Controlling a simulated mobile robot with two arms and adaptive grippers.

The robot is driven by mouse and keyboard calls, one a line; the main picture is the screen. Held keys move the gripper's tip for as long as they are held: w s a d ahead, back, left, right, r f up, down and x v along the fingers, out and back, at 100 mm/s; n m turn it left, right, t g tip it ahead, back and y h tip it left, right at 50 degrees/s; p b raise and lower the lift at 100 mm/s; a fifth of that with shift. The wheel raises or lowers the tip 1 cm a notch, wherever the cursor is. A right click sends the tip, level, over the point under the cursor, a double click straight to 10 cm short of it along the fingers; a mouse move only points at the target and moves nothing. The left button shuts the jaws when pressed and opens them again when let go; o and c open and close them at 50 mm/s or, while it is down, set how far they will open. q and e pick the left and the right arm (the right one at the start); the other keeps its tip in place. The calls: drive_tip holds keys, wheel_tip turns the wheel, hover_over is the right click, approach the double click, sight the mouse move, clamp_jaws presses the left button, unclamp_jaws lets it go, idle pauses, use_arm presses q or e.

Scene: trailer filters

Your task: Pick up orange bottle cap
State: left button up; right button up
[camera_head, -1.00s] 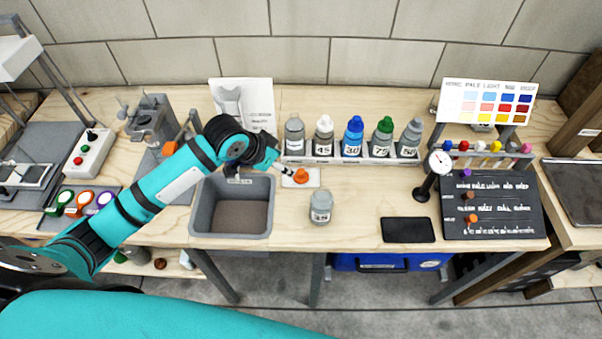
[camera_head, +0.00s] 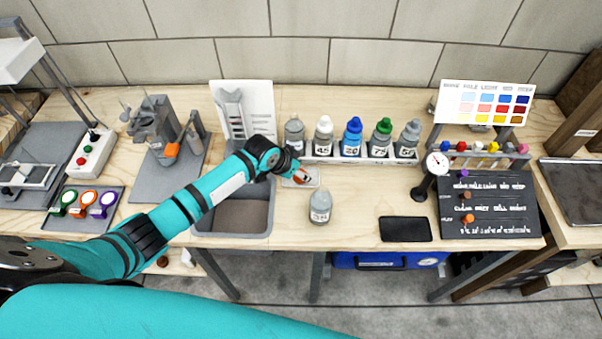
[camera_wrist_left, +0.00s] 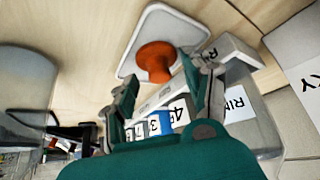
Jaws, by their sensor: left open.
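The orange bottle cap (camera_wrist_left: 156,62) sits on a small white square pad (camera_wrist_left: 133,70) in the left wrist view. In the head view the cap (camera_head: 301,177) is partly hidden by my left gripper (camera_head: 295,172). The left wrist view shows my left gripper (camera_wrist_left: 178,78) open and empty, its two fingers apart. The cap appears just beyond and between the fingertips; I cannot tell whether they touch it. My right gripper is not in view.
A rack with several bottles (camera_head: 353,137) stands just behind the pad. An uncapped grey bottle (camera_head: 320,207) stands in front of it, and a grey bin (camera_head: 232,241) is to the left. A black pad (camera_head: 406,228) lies to the right.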

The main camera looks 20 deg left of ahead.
use_arm(q)
drive_tip(key=shift+c, duration=0.2)
drive_tip(key=c, duration=0.6)
drive_tip(key=shift+c, duration=0.8)
